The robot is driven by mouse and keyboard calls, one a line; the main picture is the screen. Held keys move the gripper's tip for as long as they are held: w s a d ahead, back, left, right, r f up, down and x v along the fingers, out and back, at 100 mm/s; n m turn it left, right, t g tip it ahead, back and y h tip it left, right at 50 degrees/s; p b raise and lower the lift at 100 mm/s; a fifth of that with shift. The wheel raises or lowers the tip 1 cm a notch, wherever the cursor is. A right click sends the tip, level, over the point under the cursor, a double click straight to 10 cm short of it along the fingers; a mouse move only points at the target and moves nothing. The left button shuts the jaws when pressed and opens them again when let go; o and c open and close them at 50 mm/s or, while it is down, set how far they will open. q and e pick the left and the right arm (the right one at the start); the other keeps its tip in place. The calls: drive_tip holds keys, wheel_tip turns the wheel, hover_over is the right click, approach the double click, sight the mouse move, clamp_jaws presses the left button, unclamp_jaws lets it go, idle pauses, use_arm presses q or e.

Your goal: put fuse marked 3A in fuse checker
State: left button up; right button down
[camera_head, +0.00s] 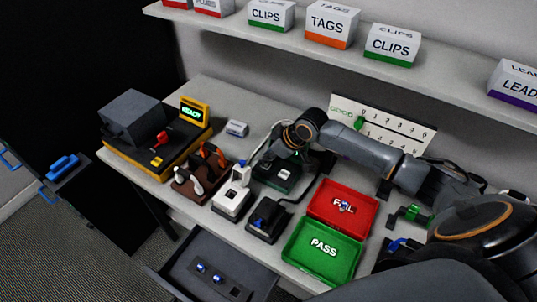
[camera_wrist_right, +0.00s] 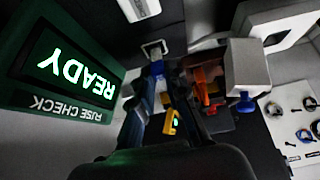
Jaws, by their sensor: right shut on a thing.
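The fuse checker (camera_head: 277,175) is a dark green and black box on the bench, partly hidden by my right arm in the head view. In the right wrist view the fuse checker's screen (camera_wrist_right: 75,68) reads READY. My right gripper (camera_wrist_right: 157,78) is down beside the checker, its fingers shut on a small blue fuse (camera_wrist_right: 157,68). The fuse's marking cannot be read. In the head view my right gripper (camera_head: 292,158) is mostly hidden by my own wrist. My left gripper is not in view.
A red FAIL tray (camera_head: 325,217) holds a small blue-and-white fuse; a green PASS tray (camera_head: 300,268) lies in front. An open drawer (camera_head: 180,262) holds small fuses. A white device (camera_head: 231,203) and a black device (camera_head: 268,222) stand close to the checker. A shelf runs above.

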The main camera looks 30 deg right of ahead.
drive_tip(key=shift+f, duration=0.3)
idle(0.5)
drive_tip(key=shift+f+p, duration=0.15)
drive_tip(key=shift+p, duration=0.2)
idle(0.4)
drive_tip(key=c, duration=0.7)
unclamp_jaws()
wheel_tip(320, 180, up, 8)
drive_tip(key=p, duration=0.8)
idle(0.3)
